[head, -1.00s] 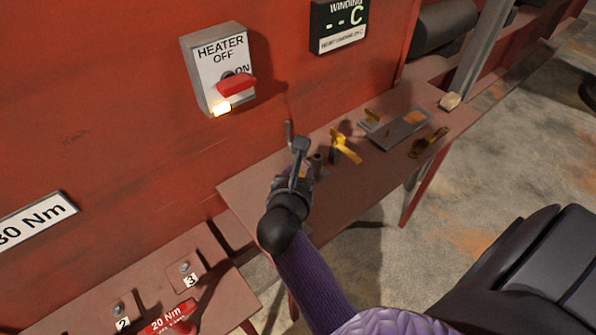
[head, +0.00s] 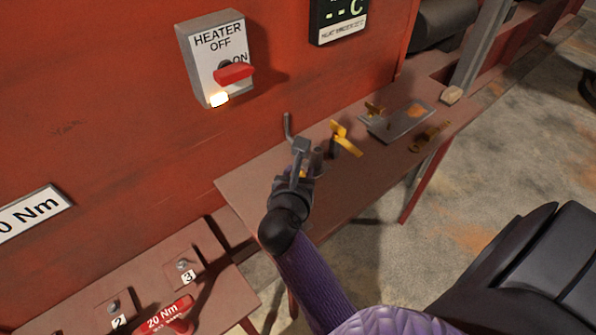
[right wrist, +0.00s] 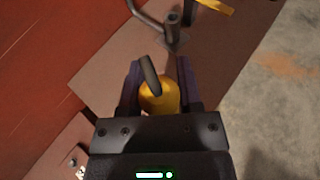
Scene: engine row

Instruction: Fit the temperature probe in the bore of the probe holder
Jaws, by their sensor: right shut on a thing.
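My right gripper (head: 302,174) is over the near-left part of the brown table. It is shut on a yellow, rounded body with a dark rod, which I take to be the temperature probe (right wrist: 160,98). The probe sits between the two fingers in the right wrist view; its lower end is hidden. The probe holder appears to be the dark upright tube (right wrist: 173,19) on a flat foot, just beyond the fingertips. It also shows in the head view (head: 317,158), close beside the gripper. The probe looks apart from the tube. My left gripper is not in view.
A bent grey rod (head: 288,128) stands behind the gripper. A yellow-handled tool (head: 346,140), a grey tray (head: 405,122) and a brass-coloured piece (head: 430,136) lie farther right on the table (head: 250,182). The red wall with the heater switch (head: 217,60) rises behind.

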